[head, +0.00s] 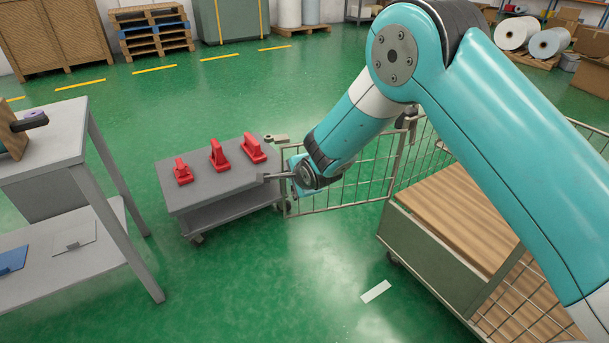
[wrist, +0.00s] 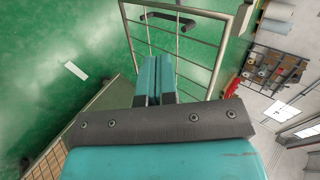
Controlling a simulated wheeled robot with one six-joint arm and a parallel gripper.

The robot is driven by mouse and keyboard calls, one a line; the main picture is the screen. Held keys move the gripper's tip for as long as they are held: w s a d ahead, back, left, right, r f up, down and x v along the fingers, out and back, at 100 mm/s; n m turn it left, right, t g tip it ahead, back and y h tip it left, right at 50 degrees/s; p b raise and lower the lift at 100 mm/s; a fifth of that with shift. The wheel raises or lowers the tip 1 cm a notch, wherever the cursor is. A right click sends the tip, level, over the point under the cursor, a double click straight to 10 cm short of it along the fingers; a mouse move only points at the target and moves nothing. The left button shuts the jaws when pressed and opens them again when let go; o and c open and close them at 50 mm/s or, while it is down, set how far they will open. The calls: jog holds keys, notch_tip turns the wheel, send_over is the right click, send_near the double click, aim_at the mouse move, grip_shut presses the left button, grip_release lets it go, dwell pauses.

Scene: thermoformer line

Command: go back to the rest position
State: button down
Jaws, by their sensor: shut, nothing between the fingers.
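My gripper (head: 268,177) is at the end of my teal arm, in the middle of the head view. It shows at the right edge of a low grey trolley (head: 190,197), close to the wire gate. I cannot tell whether it touches either one. In the wrist view my gripper (wrist: 157,62) has its two teal fingers together, shut and empty. Beyond them is a wire gate (wrist: 200,50) with a dark handle (wrist: 168,19).
Several red clamp-like parts (head: 220,155) stand on the trolley. A grey bench (head: 52,142) is at the left. The wire gate (head: 345,190) joins a cage cart with a wooden load (head: 455,222) at the right. Green floor lies open in front, with a white strip (head: 375,291).

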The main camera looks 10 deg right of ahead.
jog(key=s+d+r+n+g+p, duration=0.2)
jog(key=s+d+r+n+p, duration=0.15)
jog(key=s+r, duration=0.7)
jog(key=s+d+r+n+g+p, duration=0.25)
jog(key=s+r+n, duration=0.35)
jog(key=r, duration=0.7)
jog(key=s+d+r+n+g+p, duration=0.1)
jog(key=s+r+n+p, duration=0.1)
jog(key=s, duration=0.5)
jog(key=s+d+r+n+g+p, duration=0.2)
jog(key=s+r+n, duration=0.3)
jog(key=s, duration=0.3)
jog(key=s+d+r+n+g+y+p, duration=0.1)
jog(key=s+r+n, duration=0.3)
jog(key=s, duration=0.3)
jog(key=shift+s+d+r+n+p, duration=0.15)
jog(key=shift+s+d+n+p, duration=0.05)
jog(key=shift+d+n+p, duration=0.25)
jog(key=shift+a+g, duration=0.1)
jog(key=shift+g, duration=0.15)
